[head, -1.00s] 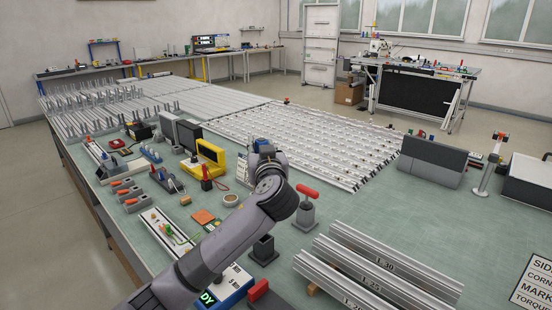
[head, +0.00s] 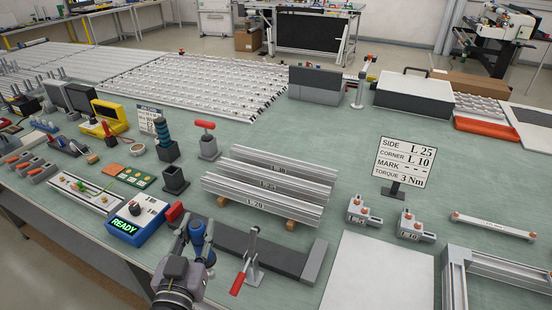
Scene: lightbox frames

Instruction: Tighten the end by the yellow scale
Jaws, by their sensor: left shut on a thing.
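My left gripper (head: 196,247) is near the bottom, left of centre, shut on a blue tool-like thing (head: 197,232) that it partly hides. It is beside a dark fixture (head: 270,249) with red-handled clamps. A blue-handled driver (head: 161,132) stands upright in a dark holder farther back. A yellow-framed device (head: 110,115) stands at the back left; I cannot tell whether it is the yellow scale. Aluminium profiles joined at a corner (head: 456,262) are at the lower right, partly cut off. My right gripper is not in view.
A blue READY box (head: 138,222) stands left of my gripper. An empty dark holder (head: 175,181) and a grey block with a red T-handle (head: 208,140) are behind.

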